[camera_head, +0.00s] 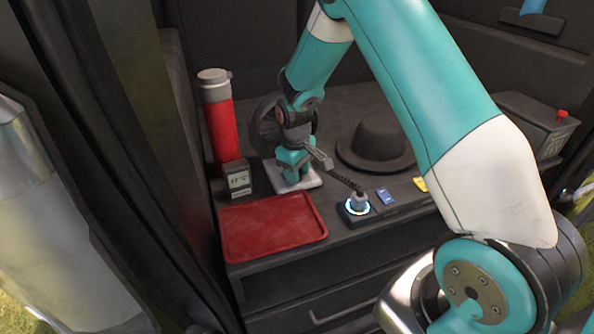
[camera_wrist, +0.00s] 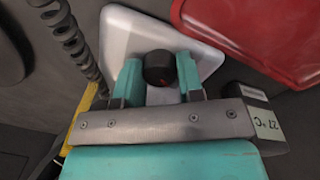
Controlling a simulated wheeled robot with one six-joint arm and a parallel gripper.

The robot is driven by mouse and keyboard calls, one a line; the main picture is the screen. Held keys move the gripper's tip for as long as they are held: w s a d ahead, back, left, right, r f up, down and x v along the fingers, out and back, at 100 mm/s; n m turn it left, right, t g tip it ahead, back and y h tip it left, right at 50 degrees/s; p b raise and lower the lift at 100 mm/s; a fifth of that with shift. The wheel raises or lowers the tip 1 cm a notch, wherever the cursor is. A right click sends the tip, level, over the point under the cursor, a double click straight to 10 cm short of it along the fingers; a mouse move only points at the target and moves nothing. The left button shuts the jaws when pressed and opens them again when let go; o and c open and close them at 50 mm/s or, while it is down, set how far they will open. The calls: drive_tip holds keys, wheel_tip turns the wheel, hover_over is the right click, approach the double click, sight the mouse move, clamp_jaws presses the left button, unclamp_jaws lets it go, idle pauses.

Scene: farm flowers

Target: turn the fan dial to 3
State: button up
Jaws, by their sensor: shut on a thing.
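The fan (camera_head: 266,124), with a dark round head, stands at the back of the counter behind my arm, partly hidden. Its pale base (camera_wrist: 137,32) lies flat under my gripper, and the base's edge shows in the head view (camera_head: 311,180). A black dial (camera_wrist: 159,68) with a small red mark is on the base. My gripper (camera_wrist: 160,80) points down at the base, with its teal fingers on both sides of the dial, shut on it. The numbers around the dial are not readable.
A red tray (camera_head: 272,226) lies in front, with a small thermometer display (camera_head: 237,179) and a red flask (camera_head: 218,120) at left. A dark hat (camera_head: 379,146) and a lamp with a lit ring base (camera_head: 357,208) and flexible neck stand close at right.

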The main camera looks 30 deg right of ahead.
drive_tip(key=shift+r+m, duration=0.1)
drive_tip(key=shift+m, duration=0.2)
drive_tip(key=m+p, duration=0.1)
drive_tip(key=m, duration=0.1)
drive_tip(key=shift+m, duration=0.3)
drive_tip(key=shift+m+p, duration=0.7)
drive_tip(key=shift+m, duration=1.2)
drive_tip(key=shift+w, duration=0.1)
drive_tip(key=o, duration=0.9)
drive_tip(key=r, duration=1.1)
drive_tip(key=a+r, duration=0.1)
drive_tip(key=r, duration=0.5)
drive_tip(key=shift+w+r+p, duration=0.1)
drive_tip(key=shift+r+p, duration=0.05)
drive_tip(key=shift+p, duration=0.25)
